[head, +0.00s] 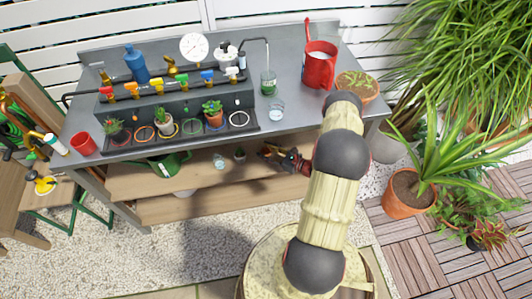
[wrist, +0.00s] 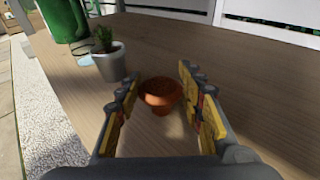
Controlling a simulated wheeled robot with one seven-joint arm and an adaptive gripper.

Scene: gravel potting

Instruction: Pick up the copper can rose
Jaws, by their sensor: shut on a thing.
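The copper can rose (wrist: 161,93) shows in the wrist view as a small orange-brown flared piece with a round top and a narrower lower end. It is between the yellow-padded fingers of my gripper (wrist: 158,82), which are shut on it. Wooden shelf boards show behind and below it; I cannot tell whether it touches the shelf. In the head view my gripper (head: 270,154) reaches in over the lower shelf, under the bench top. The rose is too small there to make out clearly.
On the lower shelf (head: 215,180) stand a small potted plant (wrist: 109,62), a glass (head: 219,160) and a green watering can (head: 172,163), left of my gripper. The grey bench top (head: 300,110) overhangs it, with a red jug (head: 319,66). Shelf boards right of my gripper look clear.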

